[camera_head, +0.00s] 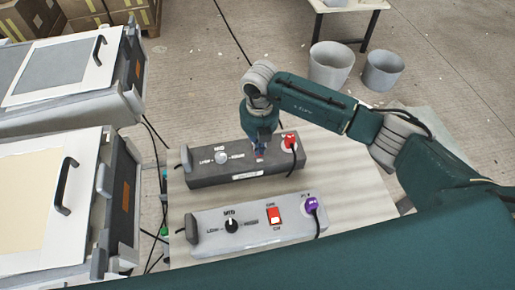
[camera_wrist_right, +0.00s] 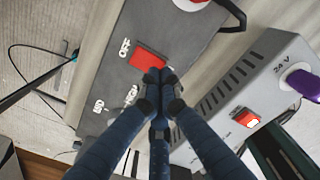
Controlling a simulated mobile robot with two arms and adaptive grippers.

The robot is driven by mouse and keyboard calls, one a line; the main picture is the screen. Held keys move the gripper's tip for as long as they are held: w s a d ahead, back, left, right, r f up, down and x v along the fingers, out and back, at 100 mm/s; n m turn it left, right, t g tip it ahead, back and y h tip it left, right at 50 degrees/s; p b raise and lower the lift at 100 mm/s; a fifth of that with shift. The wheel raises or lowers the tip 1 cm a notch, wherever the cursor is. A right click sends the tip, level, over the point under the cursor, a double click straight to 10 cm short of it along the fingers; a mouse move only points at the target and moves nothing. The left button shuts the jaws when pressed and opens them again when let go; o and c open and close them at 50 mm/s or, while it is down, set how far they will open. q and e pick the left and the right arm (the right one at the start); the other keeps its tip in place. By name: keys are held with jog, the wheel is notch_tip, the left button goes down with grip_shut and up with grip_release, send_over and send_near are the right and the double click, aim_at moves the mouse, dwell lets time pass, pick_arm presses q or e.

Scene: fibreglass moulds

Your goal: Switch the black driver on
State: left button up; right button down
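The black driver (camera_head: 225,177) is a dark grey box lying on a light board, with a knob (camera_head: 222,158) and a red plug on its top. My right gripper (camera_head: 259,150) points down over its switch, which it mostly hides in the head view. In the right wrist view the red rocker switch (camera_wrist_right: 148,59) shows beside the "OFF" lettering. The right gripper's fingertips (camera_wrist_right: 158,84) are together, with nothing seen between them, at the switch's near edge. I cannot tell whether they touch it. My left gripper is not in view.
A light grey driver (camera_head: 190,241) with a red switch (camera_head: 274,215) and purple plug lies in front, parallel to the black one. White-lidded moulds (camera_head: 62,70) stand left. Buckets (camera_head: 331,65) and a table (camera_head: 345,6) stand at the back. Black cables (camera_head: 160,180) run along the board's left edge.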

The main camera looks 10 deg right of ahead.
jog(key=shift+f+b, duration=0.5)
jog(key=shift+f, duration=0.2)
jog(key=shift+r, duration=0.15)
jog(key=shift+r+p, duration=2.5)
jog(key=shift+r, duration=0.9)
